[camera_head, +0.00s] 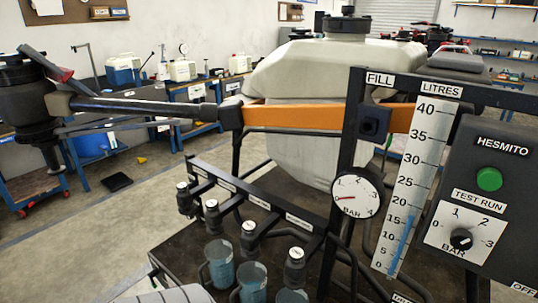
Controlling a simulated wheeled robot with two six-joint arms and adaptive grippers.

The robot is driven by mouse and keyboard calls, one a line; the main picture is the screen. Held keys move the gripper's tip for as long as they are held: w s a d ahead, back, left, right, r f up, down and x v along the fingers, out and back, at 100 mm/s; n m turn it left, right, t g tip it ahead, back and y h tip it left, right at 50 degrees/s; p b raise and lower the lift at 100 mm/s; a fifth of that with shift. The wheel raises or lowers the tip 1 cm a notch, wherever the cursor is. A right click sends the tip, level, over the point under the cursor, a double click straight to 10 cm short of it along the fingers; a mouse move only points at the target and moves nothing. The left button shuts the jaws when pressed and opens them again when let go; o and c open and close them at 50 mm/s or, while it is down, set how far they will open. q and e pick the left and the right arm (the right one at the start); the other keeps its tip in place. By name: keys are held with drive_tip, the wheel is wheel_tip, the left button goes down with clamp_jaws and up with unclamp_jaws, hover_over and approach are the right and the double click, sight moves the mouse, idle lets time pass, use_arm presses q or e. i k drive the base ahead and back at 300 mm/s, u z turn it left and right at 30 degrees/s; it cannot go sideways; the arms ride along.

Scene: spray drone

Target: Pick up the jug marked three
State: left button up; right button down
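Several clear jugs with a blue tint stand below a row of nozzles at the bottom middle of the head view. One jug (220,265) is farthest back, another jug (252,284) is in the middle, and a third jug (292,297) is nearest and cut off by the bottom edge. Their number marks are too small to read, so I cannot tell which is marked three. Neither of my grippers shows. A pale grey rounded shape at the bottom edge, left of the jugs, is cut off and I cannot tell what it is.
A nozzle bar (255,198) runs close above the jugs. A pressure gauge (357,195), litre scale (414,190) and control panel (490,200) stand to the right. The drone's orange arm (290,116) and white tank (320,75) are behind. Open floor lies to the left.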

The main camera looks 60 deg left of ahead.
sight(220, 261)
drive_tip(key=u, duration=2.4)
